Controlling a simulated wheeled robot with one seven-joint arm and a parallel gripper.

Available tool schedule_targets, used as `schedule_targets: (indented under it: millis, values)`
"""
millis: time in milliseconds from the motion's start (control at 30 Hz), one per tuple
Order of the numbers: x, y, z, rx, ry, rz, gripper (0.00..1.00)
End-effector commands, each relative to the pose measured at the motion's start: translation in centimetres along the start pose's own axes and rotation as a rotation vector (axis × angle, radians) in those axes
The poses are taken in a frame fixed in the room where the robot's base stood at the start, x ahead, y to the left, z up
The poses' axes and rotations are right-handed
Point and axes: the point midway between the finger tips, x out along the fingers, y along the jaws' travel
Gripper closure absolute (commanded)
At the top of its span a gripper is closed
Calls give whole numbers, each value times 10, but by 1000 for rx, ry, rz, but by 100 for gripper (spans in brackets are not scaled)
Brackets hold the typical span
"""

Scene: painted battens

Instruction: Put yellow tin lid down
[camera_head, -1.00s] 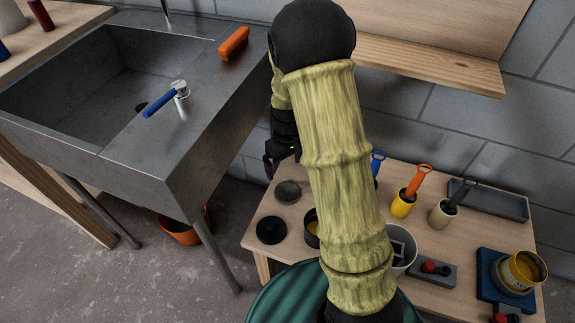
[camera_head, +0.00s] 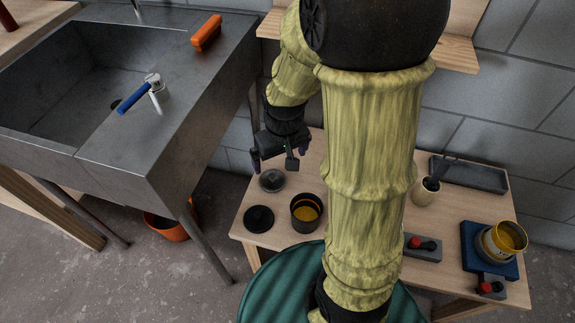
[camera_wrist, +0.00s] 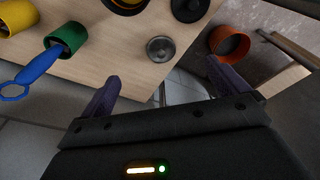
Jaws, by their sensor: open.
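A small round grey metal lid (camera_head: 272,180) lies flat near the back left of the low wooden table; in the wrist view it (camera_wrist: 160,48) lies beyond the fingertips. A black lid (camera_head: 258,219) lies in front of it, and in the wrist view it shows at the top edge (camera_wrist: 188,8). No lid in view is yellow; I cannot tell which belongs to the yellow tin. My gripper (camera_head: 274,164) is open and empty, close by the grey lid and apart from it. It also shows in the wrist view (camera_wrist: 165,82), fingers spread wide.
A dark tin of yellow paint (camera_head: 305,212) stands right of the black lid. The metal sink (camera_head: 165,165) stands left, with an orange bucket (camera_head: 168,228) below. My arm hides the table's middle.

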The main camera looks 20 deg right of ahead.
Motion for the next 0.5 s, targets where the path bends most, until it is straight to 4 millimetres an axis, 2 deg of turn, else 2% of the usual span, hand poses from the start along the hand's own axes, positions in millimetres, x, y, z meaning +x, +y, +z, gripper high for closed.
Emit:
schedule_targets:
  millis: [33, 100, 200, 300, 500]
  values:
    - [-11, -1, 14, 28, 25, 3, 1]
    - [-21, -3, 30, 63, 49, 8, 1]
    - [-29, -5, 45, 96, 71, 13, 1]
    - [-31, -5, 51, 110, 80, 15, 1]
    - [-31, -5, 51, 111, 80, 15, 1]
